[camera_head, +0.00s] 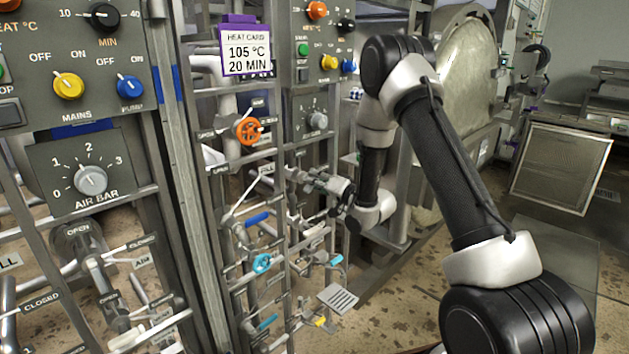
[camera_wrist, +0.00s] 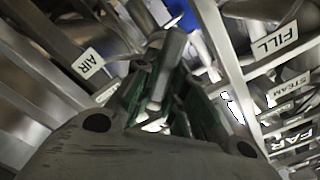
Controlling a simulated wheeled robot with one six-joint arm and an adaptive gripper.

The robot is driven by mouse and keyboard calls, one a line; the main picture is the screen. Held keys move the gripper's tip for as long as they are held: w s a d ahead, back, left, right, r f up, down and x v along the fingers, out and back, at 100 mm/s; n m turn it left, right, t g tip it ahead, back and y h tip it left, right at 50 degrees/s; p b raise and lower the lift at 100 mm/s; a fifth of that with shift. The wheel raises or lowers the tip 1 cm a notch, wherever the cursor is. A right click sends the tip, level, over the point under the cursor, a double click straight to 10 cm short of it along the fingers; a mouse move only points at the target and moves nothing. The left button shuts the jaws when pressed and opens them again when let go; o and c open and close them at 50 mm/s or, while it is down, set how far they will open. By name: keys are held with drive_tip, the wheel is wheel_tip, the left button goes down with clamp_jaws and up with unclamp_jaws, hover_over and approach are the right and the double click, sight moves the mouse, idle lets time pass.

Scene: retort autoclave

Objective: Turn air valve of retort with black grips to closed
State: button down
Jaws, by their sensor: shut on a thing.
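My gripper (camera_head: 308,181) reaches left into the pipe frame, in the middle of the head view. In the wrist view its fingers (camera_wrist: 165,100) with dark green pads are shut on a grey valve lever (camera_wrist: 173,48). A white tag reading AIR (camera_wrist: 87,63) is on the bar to the left of that lever. In the head view the gripped lever is too small and covered to make out clearly. Where the lever stands against its OPEN and CLOSED marks cannot be read. Which grips are black cannot be told here.
Metal frame bars and pipes crowd around. A FILL tag (camera_wrist: 276,42) is right in the wrist view. A round retort door (camera_head: 468,62) stands behind my arm.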

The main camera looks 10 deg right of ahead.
drive_tip(key=m, duration=0.3)
drive_tip(key=shift+d+f+m, duration=0.1)
drive_tip(key=shift+f+m, duration=0.1)
drive_tip(key=shift+m, duration=0.2)
drive_tip(key=shift+w+f+m, duration=0.1)
drive_tip(key=shift+f+m, duration=0.1)
drive_tip(key=shift+m, duration=1.7)
drive_tip(key=c, duration=1.4)
unclamp_jaws()
drive_tip(key=shift+c, duration=0.2)
drive_tip(key=v, duration=1.2)
